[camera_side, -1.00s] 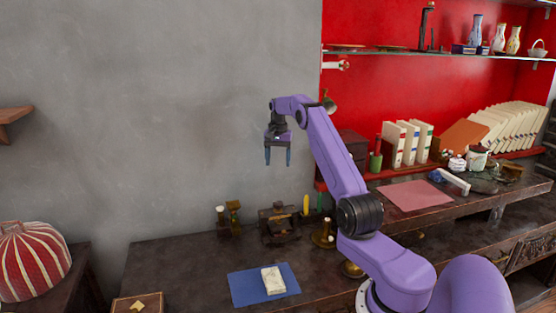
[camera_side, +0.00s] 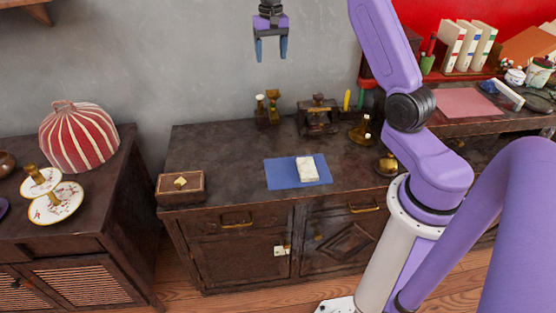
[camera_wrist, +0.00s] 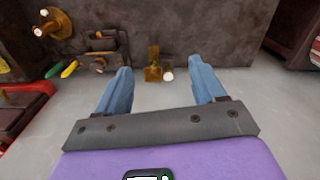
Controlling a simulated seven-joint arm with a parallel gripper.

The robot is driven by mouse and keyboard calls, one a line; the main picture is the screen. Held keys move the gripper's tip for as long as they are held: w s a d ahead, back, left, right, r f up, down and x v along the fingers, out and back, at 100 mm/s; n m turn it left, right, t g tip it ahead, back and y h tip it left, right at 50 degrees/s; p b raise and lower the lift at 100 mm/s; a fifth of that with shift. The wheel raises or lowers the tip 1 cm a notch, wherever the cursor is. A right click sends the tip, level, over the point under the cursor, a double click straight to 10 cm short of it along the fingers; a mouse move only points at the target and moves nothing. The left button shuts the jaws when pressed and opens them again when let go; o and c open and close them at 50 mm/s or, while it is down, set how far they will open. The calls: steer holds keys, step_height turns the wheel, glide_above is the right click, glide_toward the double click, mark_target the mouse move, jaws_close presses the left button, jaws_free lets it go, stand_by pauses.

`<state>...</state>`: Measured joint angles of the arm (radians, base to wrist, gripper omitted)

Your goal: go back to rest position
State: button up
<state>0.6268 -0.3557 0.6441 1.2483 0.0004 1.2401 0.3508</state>
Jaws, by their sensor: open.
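My gripper (camera_side: 271,50) hangs in the air in front of the grey wall, above the back of the dark wooden cabinet, fingers pointing down. It is open, and nothing is between the fingers. In the wrist view my gripper (camera_wrist: 165,85) shows two blue fingers spread apart, with the cabinet top seen beyond them. My purple arm rises at the right of the side view, its upper part cut off by the top edge.
The cabinet top holds a blue mat (camera_side: 285,173) with a white block (camera_side: 307,168), a wooden box (camera_side: 181,187) and brass pieces (camera_side: 319,116). A striped red dome (camera_side: 79,138) stands on the left cabinet. The red-backed shelf area lies right. Air around my gripper is clear.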

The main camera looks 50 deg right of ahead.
steer(key=s+a+r+n, duration=0.1)
steer(key=s+a+n, duration=0.4)
steer(key=s+a, duration=0.5)
steer(key=s+a+r+n, duration=0.2)
steer(key=s+a+n, duration=0.3)
steer(key=a, duration=0.9)
steer(key=s+f+n, duration=0.2)
steer(key=s+n, duration=0.3)
steer(key=s, duration=0.7)
steer(key=s+a+f+n, duration=0.1)
steer(key=s+n, duration=0.3)
steer(key=s, duration=0.8)
steer(key=shift+a+f+n, duration=0.25)
steer(key=shift+f+n, duration=0.15)
steer(key=shift+w, duration=0.1)
stand_by(2.5)
